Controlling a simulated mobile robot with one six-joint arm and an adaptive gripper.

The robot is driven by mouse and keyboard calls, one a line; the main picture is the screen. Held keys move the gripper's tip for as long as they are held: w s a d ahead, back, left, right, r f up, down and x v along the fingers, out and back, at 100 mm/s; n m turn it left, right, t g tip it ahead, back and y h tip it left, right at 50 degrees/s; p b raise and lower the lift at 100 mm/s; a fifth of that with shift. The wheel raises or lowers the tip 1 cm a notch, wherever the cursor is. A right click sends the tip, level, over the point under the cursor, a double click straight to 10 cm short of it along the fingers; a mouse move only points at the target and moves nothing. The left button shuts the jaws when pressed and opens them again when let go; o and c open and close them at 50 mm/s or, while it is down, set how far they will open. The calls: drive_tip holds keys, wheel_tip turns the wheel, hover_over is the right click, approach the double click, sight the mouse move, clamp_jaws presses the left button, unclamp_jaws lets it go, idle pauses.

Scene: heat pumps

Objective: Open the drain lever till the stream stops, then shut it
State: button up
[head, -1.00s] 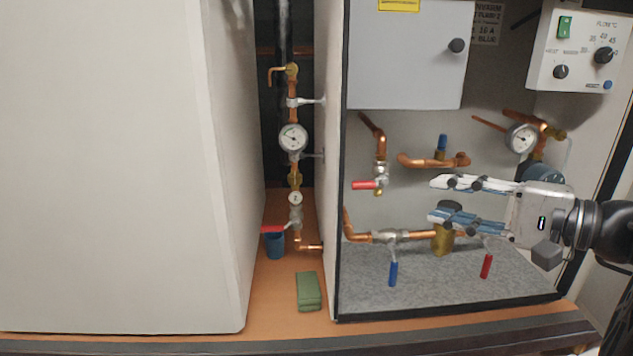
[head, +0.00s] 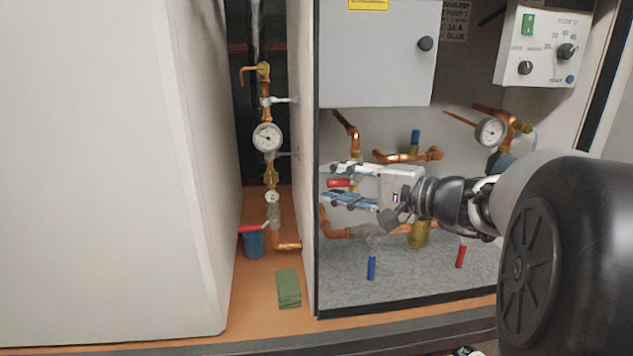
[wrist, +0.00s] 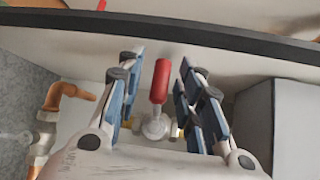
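A red lever (head: 249,228) sits low on the copper pipe in the narrow gap, above a blue cup (head: 253,244). I cannot make out a stream there. Another red-handled lever (head: 338,183) is on a valve inside the open cabinet; it shows in the wrist view (wrist: 159,82), standing between my fingers with space on both sides. My gripper (head: 322,184) is open in front of that valve, inside the cabinet near its left wall. A small red tip (wrist: 102,4) shows past the dark panel edge at the wrist view's top.
The cabinet's left wall edge (head: 316,240) stands between my gripper and the gap. A pressure gauge (head: 267,138) is on the gap's pipe. A green folded cloth (head: 288,288) lies on the wooden floor. Blue (head: 371,268) and red (head: 460,256) handles hang low in the cabinet.

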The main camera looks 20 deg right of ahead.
drive_tip(key=shift+c, duration=0.5)
clamp_jaws()
drive_tip(key=shift+f, duration=0.1)
drive_tip(key=shift+f+n+g+h+b, duration=0.5)
drive_tip(key=shift+n+g+h+b, duration=0.3)
drive_tip(key=shift+n+h+b, duration=0.1)
drive_tip(key=shift+s+d+f+n+g+h+p, duration=0.15)
drive_tip(key=shift+d+f+n+g+h, duration=0.55)
drive_tip(key=shift+h, duration=0.85)
drive_tip(key=shift+s+d+f+n+g+h+p, duration=0.2)
drive_tip(key=shift+d+n+g+h, duration=0.4)
drive_tip(key=shift+n+h, duration=0.75)
drive_tip(key=shift+s+d+f+n+g+h+p, duration=0.15)
drive_tip(key=shift+d+f+n+g+h, duration=0.5)
drive_tip(key=shift+h, duration=1.05)
drive_tip(key=shift+a+r+g, duration=0.1)
drive_tip(key=shift+a+g, duration=0.1)
drive_tip(key=shift+g, duration=0.05)
